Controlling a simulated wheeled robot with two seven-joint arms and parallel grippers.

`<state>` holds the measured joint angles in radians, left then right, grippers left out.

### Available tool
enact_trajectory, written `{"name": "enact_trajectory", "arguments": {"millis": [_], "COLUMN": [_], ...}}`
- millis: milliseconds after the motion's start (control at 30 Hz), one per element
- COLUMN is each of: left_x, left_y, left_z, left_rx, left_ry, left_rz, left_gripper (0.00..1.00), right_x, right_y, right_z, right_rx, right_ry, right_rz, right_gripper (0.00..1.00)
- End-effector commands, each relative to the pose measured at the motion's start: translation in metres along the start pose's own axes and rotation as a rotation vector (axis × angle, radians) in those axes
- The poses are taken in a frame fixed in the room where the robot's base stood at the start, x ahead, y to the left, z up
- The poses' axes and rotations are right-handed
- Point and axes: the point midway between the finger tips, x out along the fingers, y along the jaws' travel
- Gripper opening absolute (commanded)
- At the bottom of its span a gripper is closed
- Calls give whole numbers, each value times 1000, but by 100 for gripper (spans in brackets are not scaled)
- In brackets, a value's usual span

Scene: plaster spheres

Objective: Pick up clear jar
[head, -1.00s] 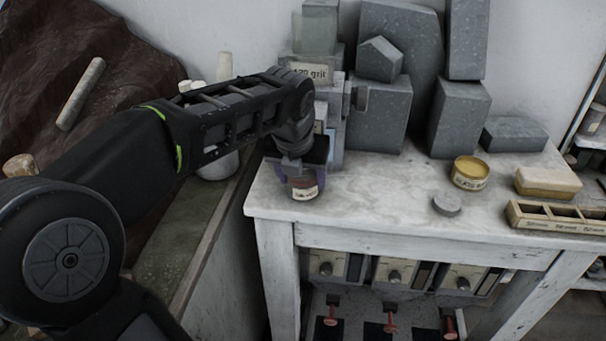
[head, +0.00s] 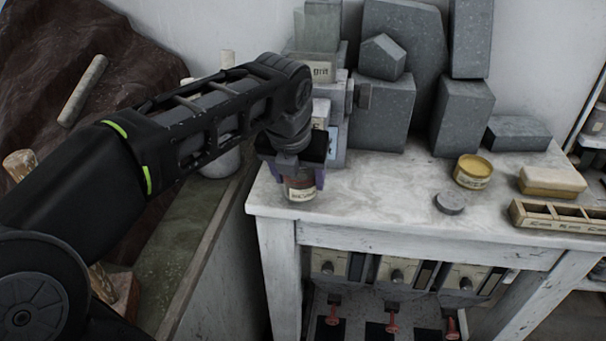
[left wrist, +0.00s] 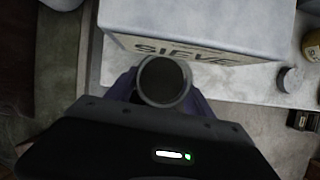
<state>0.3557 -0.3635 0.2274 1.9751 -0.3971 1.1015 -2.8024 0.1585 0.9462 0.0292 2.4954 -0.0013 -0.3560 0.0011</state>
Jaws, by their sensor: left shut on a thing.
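The clear jar (head: 301,189) has dark reddish-brown contents and a pale label. It is at the left front corner of the white worktable (head: 400,205). My left gripper (head: 298,178) points down over it and is shut on it, with the purple fingers on its two sides. In the left wrist view the jar's round rim (left wrist: 163,82) shows from above between the fingers. I cannot tell whether its base touches the tabletop. My right gripper is in neither view.
Grey stone blocks (head: 461,115) stand at the back of the table. A yellow tin (head: 472,172), a small grey disc (head: 450,203), a pale block (head: 552,181) and a wooden compartment tray (head: 560,217) lie to the right. The tabletop's middle front is clear.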

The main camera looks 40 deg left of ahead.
Motion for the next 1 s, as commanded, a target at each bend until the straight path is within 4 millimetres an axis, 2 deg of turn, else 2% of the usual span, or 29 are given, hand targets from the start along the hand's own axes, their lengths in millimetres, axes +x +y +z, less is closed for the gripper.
{"name": "enact_trajectory", "arguments": {"millis": [300, 500, 700, 1000], "left_x": [-53, -77, -87, -88], "left_y": [-1, -1, 0, 0], "left_z": [-44, -64, -73, -74], "left_rx": [1, 0, 0, 0], "left_ry": [-7, -4, -1, -1], "left_rz": [-2, -2, 0, 0], "left_gripper": [3, 3, 3, 3], "right_x": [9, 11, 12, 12], "right_y": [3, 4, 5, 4], "right_z": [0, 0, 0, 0], "right_rx": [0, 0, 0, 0], "right_ry": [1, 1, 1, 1], "right_rz": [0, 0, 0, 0], "right_gripper": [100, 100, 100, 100]}}
